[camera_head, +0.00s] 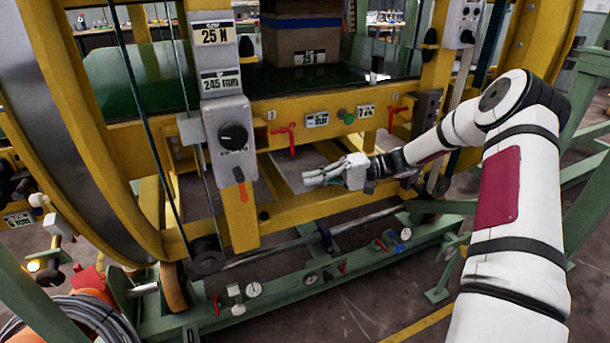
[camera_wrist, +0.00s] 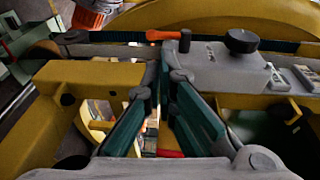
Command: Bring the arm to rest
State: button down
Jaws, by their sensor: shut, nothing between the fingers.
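My gripper (camera_head: 318,178) is at the end of my white arm, which reaches in from the right in the head view. It is in front of the yellow frame, below the red handles and right of the grey control box (camera_head: 225,122). In the wrist view my gripper's dark teal fingers (camera_wrist: 163,84) come close together at their tips, with nothing held between them. The control box's black knob (camera_wrist: 242,41) and orange lever (camera_wrist: 167,35) lie beyond the fingers there. No contact with the machine is visible.
A large yellow ring machine (camera_head: 262,217) fills the left and middle. Two red handles (camera_head: 290,136) (camera_head: 396,116) and a green button (camera_head: 347,116) are on its crossbar. A green base beam (camera_head: 300,277) with gauges runs below. Coiled cables (camera_head: 80,312) lie at lower left. Floor shows at lower right.

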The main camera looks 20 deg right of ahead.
jog(key=s+a+r+n+g+h, duration=0.1)
jog(key=s+a+r+g+h, duration=0.1)
jog(key=s+a+r+h, duration=0.3)
jog(key=s+a+r+n+g+h, duration=0.1)
jog(key=s+a+r+g+h, duration=0.15)
jog(key=s, duration=0.45)
jog(key=s+a+r+g+h, duration=0.2)
jog(key=s+a+r, duration=0.15)
jog(key=s, duration=0.25)
jog(key=s+d+r+t+h, duration=0.15)
jog(key=s+h, duration=0.25)
jog(key=s, duration=0.7)
jog(key=s+d+t+h, duration=0.2)
jog(key=s+t+h, duration=0.1)
jog(key=s, duration=0.8)
notch_tip(320, 180, up, 18)
jog(key=t+p, duration=0.3)
jog(key=p, duration=1.2)
jog(key=shift+a+f+p, duration=0.2)
jog(key=shift+f+p, duration=0.05)
jog(key=shift+p, duration=0.05)
jog(key=shift+w, duration=0.15)
